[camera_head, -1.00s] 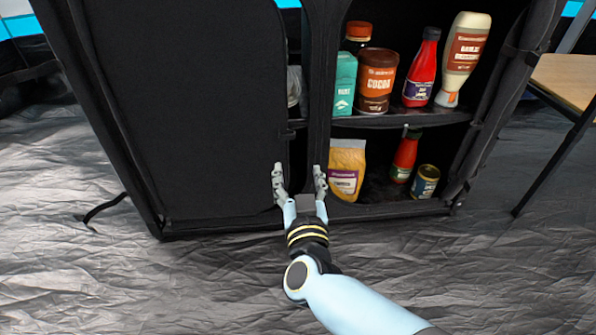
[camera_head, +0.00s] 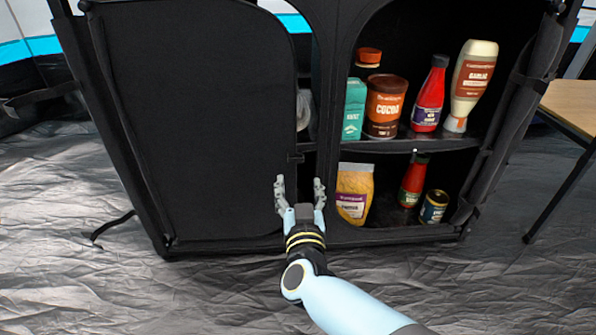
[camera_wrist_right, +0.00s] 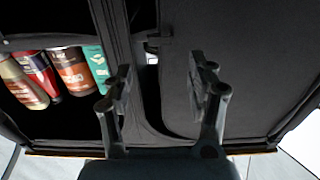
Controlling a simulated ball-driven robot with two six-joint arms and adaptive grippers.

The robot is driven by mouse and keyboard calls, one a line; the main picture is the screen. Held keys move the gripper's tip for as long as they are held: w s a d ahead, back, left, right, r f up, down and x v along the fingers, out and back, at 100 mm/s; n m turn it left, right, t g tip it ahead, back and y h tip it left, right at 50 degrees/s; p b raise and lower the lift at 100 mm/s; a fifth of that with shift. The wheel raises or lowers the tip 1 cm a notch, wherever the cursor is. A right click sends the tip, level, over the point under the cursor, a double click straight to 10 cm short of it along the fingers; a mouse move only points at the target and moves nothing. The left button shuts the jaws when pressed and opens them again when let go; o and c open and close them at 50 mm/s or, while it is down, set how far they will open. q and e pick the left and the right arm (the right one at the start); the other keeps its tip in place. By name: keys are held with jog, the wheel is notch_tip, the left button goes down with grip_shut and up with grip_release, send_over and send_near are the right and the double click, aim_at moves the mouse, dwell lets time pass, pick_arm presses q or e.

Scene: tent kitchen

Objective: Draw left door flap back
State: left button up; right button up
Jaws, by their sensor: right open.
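The left door flap (camera_head: 195,120) is a black fabric panel covering the left half of the black fabric cupboard. Its right edge stands a little away from the centre post, leaving a narrow gap. My right gripper (camera_head: 300,196) is open and empty, low in front of that gap, with one finger over the flap's lower right edge and the other near the post. In the right wrist view, the flap (camera_wrist_right: 235,75) fills the right side and the open fingers (camera_wrist_right: 163,85) straddle the gap. I cannot tell whether they touch the fabric. My left gripper is out of view.
The cupboard's right side is open. Its upper shelf (camera_head: 400,146) holds a cocoa jar (camera_head: 384,106), a teal box (camera_head: 353,110) and sauce bottles. Below are a yellow packet (camera_head: 354,194), a red bottle and a tin (camera_head: 433,207). A wooden table (camera_head: 570,105) stands right. The crinkled floor in front is clear.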

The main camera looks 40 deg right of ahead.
aim_at(296, 161)
jog(key=b+x, duration=0.2)
jog(key=x, duration=0.5)
jog(key=shift+f, duration=0.15)
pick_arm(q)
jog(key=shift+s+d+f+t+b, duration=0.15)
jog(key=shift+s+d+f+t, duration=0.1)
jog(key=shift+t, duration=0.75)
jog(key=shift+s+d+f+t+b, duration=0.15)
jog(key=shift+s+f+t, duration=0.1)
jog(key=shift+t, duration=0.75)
pick_arm(e)
jog(key=shift+w+d, duration=0.4)
jog(key=shift+w, duration=0.2)
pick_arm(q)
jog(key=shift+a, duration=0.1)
pick_arm(e)
grip_shut()
